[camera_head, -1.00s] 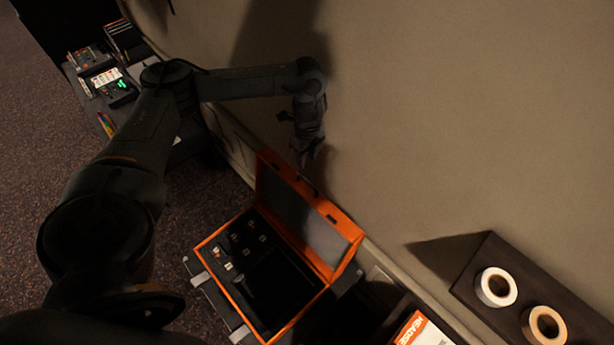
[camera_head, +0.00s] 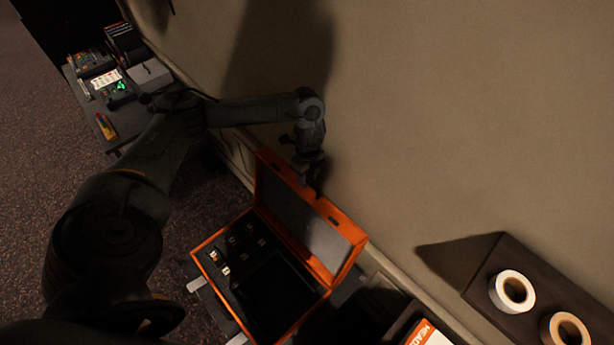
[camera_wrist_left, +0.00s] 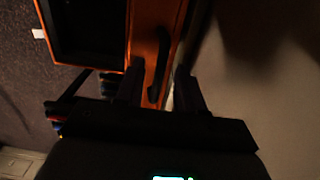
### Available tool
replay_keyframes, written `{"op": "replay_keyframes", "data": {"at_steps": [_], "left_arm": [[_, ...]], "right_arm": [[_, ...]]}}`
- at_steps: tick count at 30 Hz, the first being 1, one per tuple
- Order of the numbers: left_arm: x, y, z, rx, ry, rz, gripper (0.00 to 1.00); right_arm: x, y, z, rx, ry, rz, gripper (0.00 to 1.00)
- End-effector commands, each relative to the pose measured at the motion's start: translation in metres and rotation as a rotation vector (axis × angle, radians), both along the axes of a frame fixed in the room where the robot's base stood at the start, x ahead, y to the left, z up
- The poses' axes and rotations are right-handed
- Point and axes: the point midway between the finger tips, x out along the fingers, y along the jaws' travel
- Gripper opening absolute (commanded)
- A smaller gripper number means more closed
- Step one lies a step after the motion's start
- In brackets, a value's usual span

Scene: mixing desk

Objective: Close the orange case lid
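The orange case (camera_head: 213,244) stands open, with dark foam and several small items inside. Its orange lid (camera_head: 340,222) stands raised on the wall side, its grey inner face towards the case. My left gripper (camera_head: 309,180) is just behind the lid's upper edge, between the lid and the wall, its tips partly hidden. In the left wrist view its two fingers (camera_wrist_left: 159,85) are apart, with a dark handle (camera_wrist_left: 158,68) on the orange surface (camera_wrist_left: 146,22) showing between them. I cannot tell whether they touch it. My right gripper is in neither current view.
The beige wall (camera_head: 450,110) rises close behind the lid. A dark shelf with tape rolls (camera_head: 512,291) is at the lower right, near a white and orange box (camera_head: 428,334). A side table with small gear (camera_head: 105,80) stands at upper left.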

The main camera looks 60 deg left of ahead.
Motion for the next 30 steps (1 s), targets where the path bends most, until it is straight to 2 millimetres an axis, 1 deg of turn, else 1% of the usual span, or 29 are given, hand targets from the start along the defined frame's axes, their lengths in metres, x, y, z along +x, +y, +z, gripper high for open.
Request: {"op": "replay_keyframes", "data": {"at_steps": [4,5,12,23,30], "left_arm": [[0.0000,-0.0001,-0.0001,0.000,0.000,0.000,0.38],[0.0000,-0.0001,-0.0001,0.000,0.000,0.000,0.36],[0.0000,-0.0001,0.0001,0.000,0.000,0.000,0.00],[-0.0001,-0.0003,0.0005,0.000,-0.001,-0.001,0.00],[-0.0039,-0.0096,0.0041,0.013,-0.032,-0.024,0.00]], "right_arm": [[0.0002,-0.0001,0.0002,0.000,-0.001,0.000,0.70],[0.0002,-0.0001,0.0002,0.000,-0.001,0.000,0.70],[0.0002,-0.0007,0.0001,-0.003,0.000,0.002,0.70],[0.0002,-0.0023,0.0004,-0.010,-0.002,0.006,0.70],[0.0003,-0.0019,0.0086,-0.009,-0.001,0.005,0.70]]}}
